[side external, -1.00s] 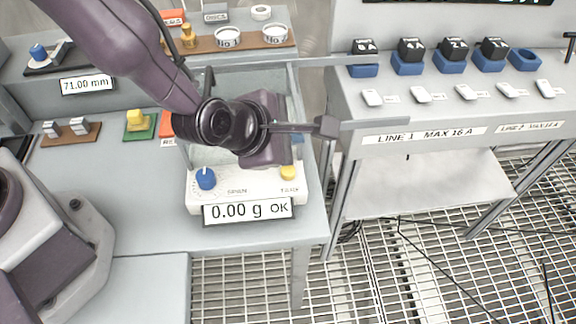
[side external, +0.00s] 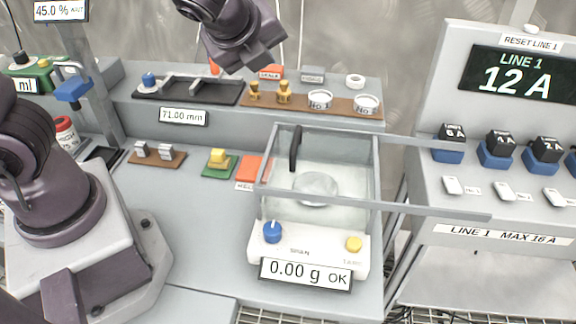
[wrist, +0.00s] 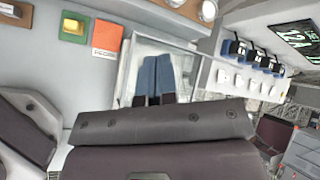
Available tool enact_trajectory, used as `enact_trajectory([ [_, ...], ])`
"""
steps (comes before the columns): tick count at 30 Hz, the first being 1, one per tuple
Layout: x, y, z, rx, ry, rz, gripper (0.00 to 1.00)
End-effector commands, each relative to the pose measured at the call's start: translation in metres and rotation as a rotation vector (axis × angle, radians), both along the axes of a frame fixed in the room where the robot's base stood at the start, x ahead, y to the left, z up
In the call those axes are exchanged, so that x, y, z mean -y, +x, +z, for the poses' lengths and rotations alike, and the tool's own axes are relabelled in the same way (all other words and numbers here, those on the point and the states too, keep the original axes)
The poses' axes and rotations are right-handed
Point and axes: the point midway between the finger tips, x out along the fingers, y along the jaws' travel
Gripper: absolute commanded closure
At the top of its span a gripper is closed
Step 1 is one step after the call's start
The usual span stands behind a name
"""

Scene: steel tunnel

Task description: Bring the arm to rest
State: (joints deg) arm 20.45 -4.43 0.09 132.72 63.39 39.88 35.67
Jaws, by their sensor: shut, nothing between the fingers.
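My gripper (wrist: 155,78) shows in the wrist view with its two blue-tipped fingers together and nothing between them. In the side external view my dark purple wrist and hand are at the top, raised above the back shelf; the fingertips cannot be made out there. The hand is clear of the balance (side external: 320,250), which has a glass case and a display (side external: 305,274) reading 0.00 g OK. A round pan (side external: 317,188) shows inside the case and looks empty.
The back shelf holds brass weights (side external: 284,92), labelled dishes (side external: 320,100) and a black fixture (side external: 190,91). A yellow block (side external: 218,158) on a green pad stands left of the balance. At right a console (side external: 490,235) carries black blocks on blue holders; its screen (side external: 515,75) reads 12 A.

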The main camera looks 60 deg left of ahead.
Motion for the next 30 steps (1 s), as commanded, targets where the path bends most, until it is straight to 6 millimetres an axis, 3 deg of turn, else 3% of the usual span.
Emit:
enact_trajectory([
  [1, -0.018, -0.018, 0.012, 0.049, -0.132, 0.177, 1.0],
  [5, -0.041, -0.066, 0.026, 0.148, -0.497, 0.623, 1.0],
  [9, -0.042, -0.109, 0.034, 0.223, -0.865, 1.027, 1.0],
  [12, -0.035, -0.129, 0.038, 0.246, -1.071, 1.228, 1.0],
  [18, -0.024, -0.146, 0.043, 0.248, -1.277, 1.413, 1.0],
  [30, -0.023, -0.147, 0.044, 0.245, -1.291, 1.426, 1.0],
])
